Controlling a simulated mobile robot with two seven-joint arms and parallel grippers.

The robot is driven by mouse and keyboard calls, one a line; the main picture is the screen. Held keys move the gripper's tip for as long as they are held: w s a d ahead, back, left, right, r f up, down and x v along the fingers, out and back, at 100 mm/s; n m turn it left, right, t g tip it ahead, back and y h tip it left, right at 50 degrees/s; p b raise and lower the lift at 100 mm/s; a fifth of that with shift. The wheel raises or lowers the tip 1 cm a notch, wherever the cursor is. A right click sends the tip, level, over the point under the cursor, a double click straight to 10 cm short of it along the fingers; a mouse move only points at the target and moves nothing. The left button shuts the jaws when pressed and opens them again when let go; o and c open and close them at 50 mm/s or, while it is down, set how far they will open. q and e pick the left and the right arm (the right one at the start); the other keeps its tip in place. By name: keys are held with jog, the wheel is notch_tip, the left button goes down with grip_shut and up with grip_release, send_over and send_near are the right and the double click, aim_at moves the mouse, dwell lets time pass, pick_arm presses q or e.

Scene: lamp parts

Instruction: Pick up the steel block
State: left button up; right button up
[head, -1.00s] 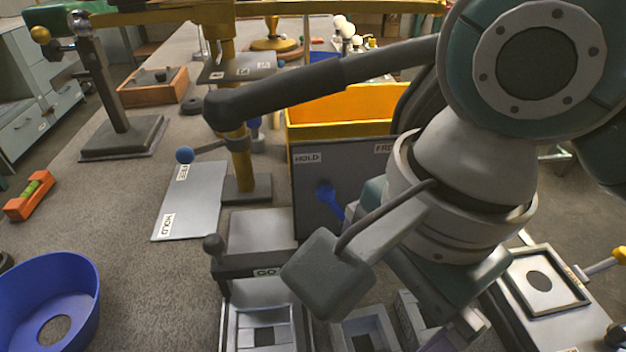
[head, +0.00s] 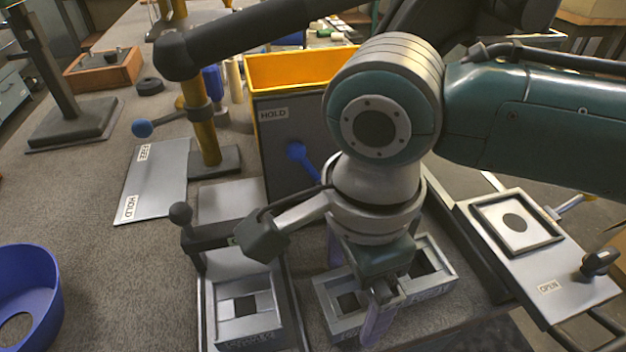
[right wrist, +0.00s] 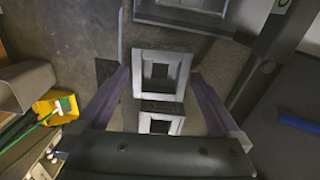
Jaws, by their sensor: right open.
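A steel block (head: 322,296), grey with a square dark opening, lies below my right gripper (head: 354,300) in the head view. In the right wrist view the steel block (right wrist: 142,76) shows as a square frame between the two open fingers of the right gripper (right wrist: 160,78). The fingers stand on either side of it, with visible gaps. A second framed opening shows just below it in the wrist view; I cannot tell if it belongs to the same block. My wrist hides part of the block in the head view. My left gripper is out of view.
A steel fixture (head: 245,325) with a square recess stands just left. A grey panel with a yellow bin (head: 290,70) rises behind. A plate marked OPEN (head: 565,270) is at right. A blue bowl (head: 45,305) sits at left. Bare bench lies between bowl and fixture.

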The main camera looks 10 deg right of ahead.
jog(key=shift+f, duration=0.15)
grip_shut()
dwell(0.8)
